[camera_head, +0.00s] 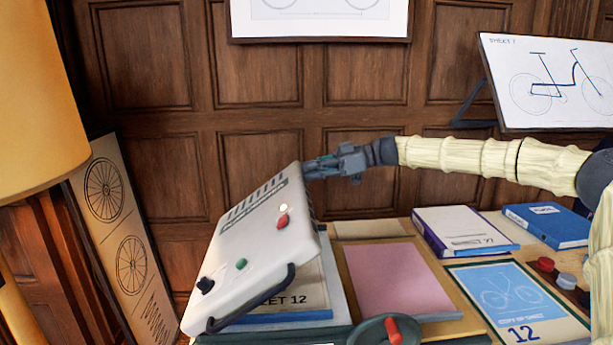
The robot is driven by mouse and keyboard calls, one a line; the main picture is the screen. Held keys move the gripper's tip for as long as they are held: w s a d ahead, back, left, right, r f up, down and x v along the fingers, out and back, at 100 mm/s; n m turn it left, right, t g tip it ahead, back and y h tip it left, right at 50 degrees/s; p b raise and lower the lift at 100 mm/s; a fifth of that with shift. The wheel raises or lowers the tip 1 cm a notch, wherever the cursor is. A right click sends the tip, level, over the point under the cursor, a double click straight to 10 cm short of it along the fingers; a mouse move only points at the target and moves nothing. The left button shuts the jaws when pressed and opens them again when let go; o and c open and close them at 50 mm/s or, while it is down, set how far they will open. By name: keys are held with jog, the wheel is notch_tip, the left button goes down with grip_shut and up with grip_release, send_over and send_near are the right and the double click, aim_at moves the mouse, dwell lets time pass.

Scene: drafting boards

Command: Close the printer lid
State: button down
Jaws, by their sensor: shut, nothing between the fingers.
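The printer lid (245,245) is a pale grey panel with vent slots, a handle along its near edge and small red, white, green and black knobs. It stands raised and tilted over the printer at the left of the desk. Under it shows a sheet marked 12 (290,300). My gripper (308,168) is shut and empty at the lid's upper right edge, with my arm reaching in from the right. The fingertips look close to or touching the lid's edge; I cannot tell which.
A pink sheet (398,278) lies right of the lid, with a green round thing with a red handle (392,330) in front. Books (465,231), a blue binder (548,224) and a blue bicycle print (508,292) lie farther right. A yellow lamp shade (40,100) is at left.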

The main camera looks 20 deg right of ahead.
jog(key=s+d+f+y+b, duration=0.1)
jog(key=d+f+b, duration=0.3)
jog(key=f+b, duration=0.5)
jog(key=s+d+f+t+y+b, duration=0.1)
jog(key=d+f+y+b, duration=0.3)
jog(key=f+b, duration=0.6)
jog(key=b, duration=0.4)
jog(key=shift+s+d+f+t, duration=0.2)
jog(key=shift+t, duration=0.1)
jog(key=shift+r, duration=0.1)
notch_tip(320, 180, up, 4)
jog(key=p+v, duration=0.1)
jog(key=v, duration=0.9)
jog(key=shift+d+f, duration=0.2)
jog(key=shift+f, duration=0.25)
